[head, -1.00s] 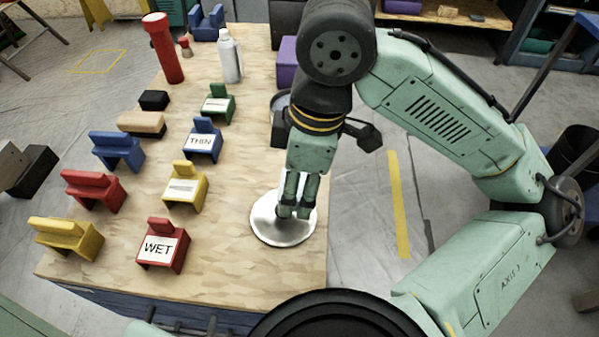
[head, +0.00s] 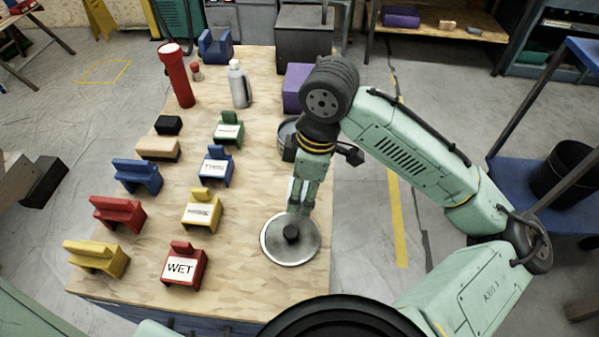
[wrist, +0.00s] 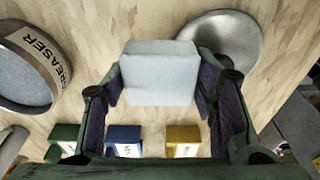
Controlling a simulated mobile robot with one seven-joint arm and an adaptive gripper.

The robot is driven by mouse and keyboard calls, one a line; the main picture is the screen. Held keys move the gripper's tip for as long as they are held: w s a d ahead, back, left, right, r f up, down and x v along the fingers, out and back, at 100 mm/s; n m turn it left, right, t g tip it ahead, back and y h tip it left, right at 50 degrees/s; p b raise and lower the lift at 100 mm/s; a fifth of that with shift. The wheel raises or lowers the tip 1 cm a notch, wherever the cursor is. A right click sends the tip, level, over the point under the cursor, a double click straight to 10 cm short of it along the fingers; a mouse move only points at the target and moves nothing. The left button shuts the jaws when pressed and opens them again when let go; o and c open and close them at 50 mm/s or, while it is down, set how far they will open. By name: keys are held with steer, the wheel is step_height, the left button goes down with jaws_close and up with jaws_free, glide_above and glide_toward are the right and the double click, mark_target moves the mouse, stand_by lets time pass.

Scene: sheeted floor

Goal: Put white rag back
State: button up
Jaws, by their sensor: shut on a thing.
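My gripper (head: 302,205) is above the plywood table, just behind the round metal lid with a black knob (head: 275,247). In the wrist view my gripper (wrist: 160,88) is shut on a pale, block-shaped white rag (wrist: 160,72), with a finger on each side. The lid also shows in the wrist view (wrist: 225,38), beyond the rag. An open round tin labelled with a word ending in "REASER" (wrist: 45,55) stands at the left there.
The tin (head: 286,135) stands behind my gripper beside a purple block (head: 297,88). Coloured holders stand in rows at the left, including a red one labelled WET (head: 183,267). A red flashlight (head: 177,75) and white bottle (head: 239,84) stand farther back. Bare wood lies between.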

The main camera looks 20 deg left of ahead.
steer(key=w, duration=0.1)
steer(key=w+a, duration=0.2)
steer(key=w, duration=0.1)
steer(key=shift+f+p, duration=0.15)
steer(key=shift+p, duration=0.2)
steer(key=shift+f, duration=0.15)
steer(key=shift+f+p, duration=0.3)
steer(key=shift+f, duration=1.35)
steer(key=shift+f, duration=0.1)
steer(key=shift+f, duration=0.15)
steer(key=o, duration=1)
steer(key=shift+o, duration=0.2)
step_height(320, 180, up, 12)
steer(key=d+b, duration=0.1)
steer(key=shift+w+d+r, duration=0.2)
steer(key=shift+w+d, duration=0.1)
